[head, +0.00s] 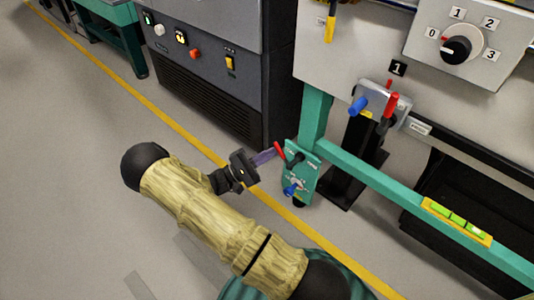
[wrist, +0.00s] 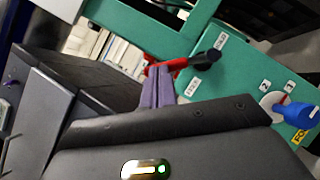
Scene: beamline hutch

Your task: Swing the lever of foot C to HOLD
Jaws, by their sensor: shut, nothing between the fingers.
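The teal foot plate (head: 304,172) is at the lower end of the bench leg. Its lever has a red handle (head: 279,151) and a black hub (head: 294,160). In the wrist view the red handle (wrist: 178,63) points left from the black hub (wrist: 207,58). White labels (wrist: 190,87) are on the plate, too small to read surely. A blue knob (head: 291,190) sits lower on the plate. My gripper (head: 268,156) is shut and empty, its purple fingertips at the red handle. They overlap the handle in the wrist view (wrist: 159,72); I cannot tell whether they touch.
A dark cabinet (head: 205,100) stands behind. A teal rail (head: 410,195) runs right from the leg, with a green level (head: 457,218) on it. Blue and red handles (head: 380,106) are above. Open floor (head: 80,190) lies left.

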